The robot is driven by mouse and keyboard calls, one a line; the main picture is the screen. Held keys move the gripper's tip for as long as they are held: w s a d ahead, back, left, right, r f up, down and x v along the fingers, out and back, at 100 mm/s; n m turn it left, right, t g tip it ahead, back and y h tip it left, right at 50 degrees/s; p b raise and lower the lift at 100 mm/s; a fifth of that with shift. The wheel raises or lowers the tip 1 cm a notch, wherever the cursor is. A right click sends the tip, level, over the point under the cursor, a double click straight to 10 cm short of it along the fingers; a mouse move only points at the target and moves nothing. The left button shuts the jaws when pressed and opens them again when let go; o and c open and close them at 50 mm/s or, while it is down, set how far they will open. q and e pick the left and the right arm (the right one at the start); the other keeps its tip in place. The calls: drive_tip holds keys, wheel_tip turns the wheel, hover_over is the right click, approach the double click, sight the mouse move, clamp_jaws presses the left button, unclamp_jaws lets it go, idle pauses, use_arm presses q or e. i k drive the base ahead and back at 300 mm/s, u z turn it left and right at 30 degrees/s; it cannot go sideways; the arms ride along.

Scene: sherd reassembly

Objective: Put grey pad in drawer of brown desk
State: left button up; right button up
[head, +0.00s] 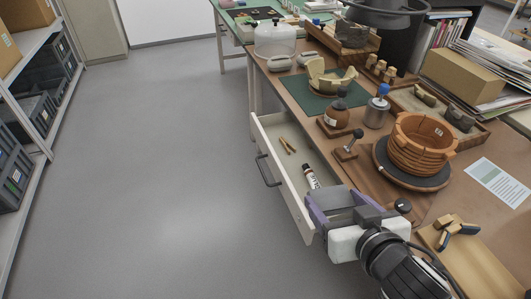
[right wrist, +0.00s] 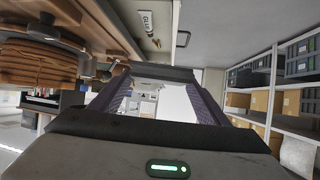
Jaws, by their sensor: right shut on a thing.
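The brown desk (head: 493,220) fills the right of the head view. Its white drawer (head: 272,135) stands pulled open on the desk's left side, with a dark handle on its front. My right gripper (head: 337,201) is at the drawer's near end, its purple fingers shut on the grey pad (head: 335,198). The pad appears above the drawer's near corner; its exact height is hard to tell. In the right wrist view the pad (right wrist: 165,73) spans the fingertips as a dark slab. My left gripper is not in view.
In the drawer lie brass-coloured sticks (head: 287,146) and a glue tube (head: 311,177). The desk holds a ribbed clay pot (head: 421,145) on a dark turntable, a brown jar (head: 336,115) and a wooden block. Floor left of the drawer is clear; shelving (head: 45,130) stands far left.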

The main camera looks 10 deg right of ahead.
sight(316, 162)
drive_tip(key=u, duration=0.45)
drive_tip(key=i, duration=3.4)
drive_tip(key=z, duration=3.8)
